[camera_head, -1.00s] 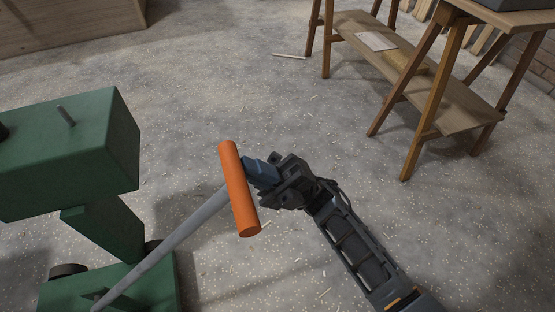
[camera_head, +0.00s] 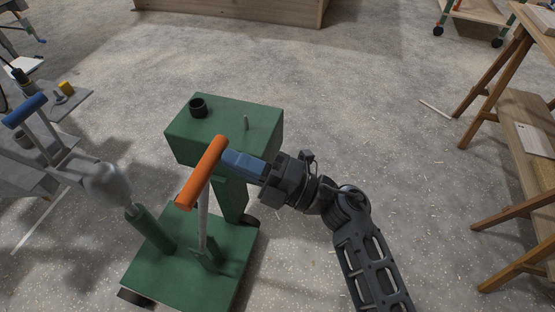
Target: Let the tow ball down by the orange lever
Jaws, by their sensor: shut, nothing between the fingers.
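The orange lever handle (camera_head: 202,172) is a thick orange crossbar on a grey rod (camera_head: 203,220) that rises from the base of a green wheeled machine (camera_head: 225,127). My gripper (camera_head: 227,160) has its blue fingers shut and empty, with the tips at the upper end of the orange bar. They look to touch it or nearly so; I cannot tell which. A green post (camera_head: 151,230) stands on the machine's base plate, with a small pale top beside a rounded grey coupling head (camera_head: 107,184). The tow ball itself is not clearly visible.
A grey trailer drawbar with a blue-handled lever (camera_head: 25,110) lies on the left. A wooden trestle bench (camera_head: 527,140) stands on the right. A wooden box (camera_head: 250,8) is at the back. The speckled floor between the machine and the bench is clear.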

